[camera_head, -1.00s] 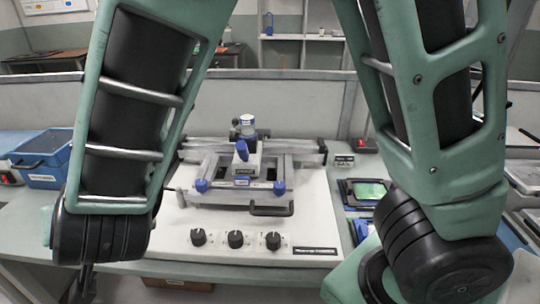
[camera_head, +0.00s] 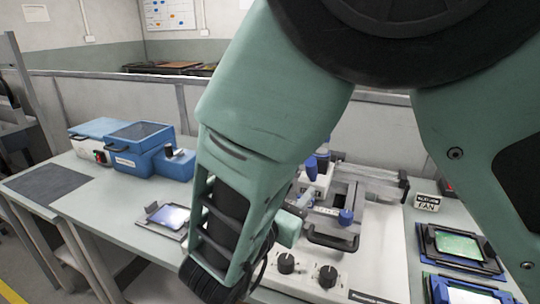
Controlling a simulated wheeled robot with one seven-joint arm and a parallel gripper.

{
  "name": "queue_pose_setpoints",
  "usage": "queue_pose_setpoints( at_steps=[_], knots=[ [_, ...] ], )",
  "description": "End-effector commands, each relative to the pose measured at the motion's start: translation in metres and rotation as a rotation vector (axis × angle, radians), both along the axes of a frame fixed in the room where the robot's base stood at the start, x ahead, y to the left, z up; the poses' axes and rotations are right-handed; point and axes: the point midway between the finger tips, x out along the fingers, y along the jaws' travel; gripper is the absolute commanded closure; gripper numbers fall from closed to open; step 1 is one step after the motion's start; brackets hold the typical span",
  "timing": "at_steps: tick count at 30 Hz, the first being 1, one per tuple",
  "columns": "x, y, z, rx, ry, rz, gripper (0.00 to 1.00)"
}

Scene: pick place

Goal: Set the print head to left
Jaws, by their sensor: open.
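The print head (camera_head: 316,182), a pale block with blue parts on top, sits on the frame of a white printing machine (camera_head: 375,255). My arm covers the left part of the machine, so the print head shows only partly. Blue knobs (camera_head: 346,216) and a black handle (camera_head: 330,241) are at the frame's front right. My gripper does not show; only my arm links are visible, with a small green part of mine beside the machine's left side.
Two black dials (camera_head: 328,276) show at the machine's front. Blue boxes (camera_head: 150,160) and a small framed screen (camera_head: 170,217) stand on the bench at left. A framed green panel (camera_head: 458,245) lies at right. The bench between boxes and screen is clear.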

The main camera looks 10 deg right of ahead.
Motion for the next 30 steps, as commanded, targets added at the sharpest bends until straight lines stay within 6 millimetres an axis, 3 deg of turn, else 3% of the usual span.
queue_pose_setpoints(
  at_steps=[9,15,30],
  knots=[
    [0.049,-0.047,0.001,0.000,0.000,-0.004,0.55],
    [0.072,-0.067,0.000,0.000,0.000,-0.001,0.55],
    [0.083,-0.077,0.000,0.001,0.001,0.002,0.55]
  ],
)
